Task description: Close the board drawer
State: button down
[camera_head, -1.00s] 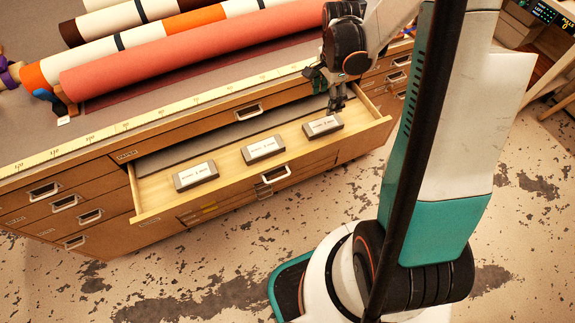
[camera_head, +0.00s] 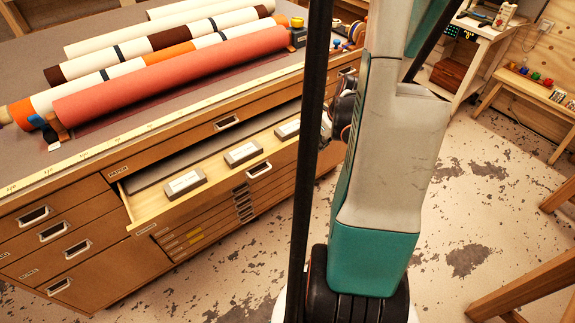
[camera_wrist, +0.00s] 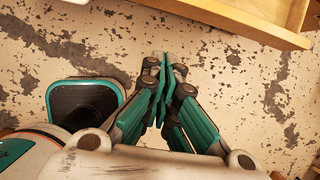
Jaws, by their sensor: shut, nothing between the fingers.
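The board drawer (camera_head: 216,174) stands pulled out of the brown flat-file cabinet (camera_head: 80,222) in the head view. Its pale wooden tray shows, with three grey labelled blocks (camera_head: 186,184) in a row inside it. The drawer's right end is hidden behind my arm and column. In the wrist view, a wooden corner of the drawer (camera_wrist: 262,30) shows at the top right. My gripper (camera_wrist: 162,58) is shut and empty over the floor, to the left of that corner and apart from it in the picture. My gripper is hidden in the head view.
Several rolls, among them a coral one (camera_head: 170,78), lie on the cabinet top above the drawer. Speckled floor (camera_head: 225,262) is open in front of the cabinet. A wooden bench (camera_head: 525,95) and a white side table (camera_head: 466,42) stand at the right.

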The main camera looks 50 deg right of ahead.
jog(key=w+d+f+b, duration=0.1)
jog(key=w+f+b, duration=0.4)
jog(key=w+f, duration=0.2)
jog(key=shift+d+f+b, duration=0.35)
jog(key=shift+f+b, duration=0.05)
jog(key=shift+f, duration=0.8)
jog(key=shift+w, duration=0.15)
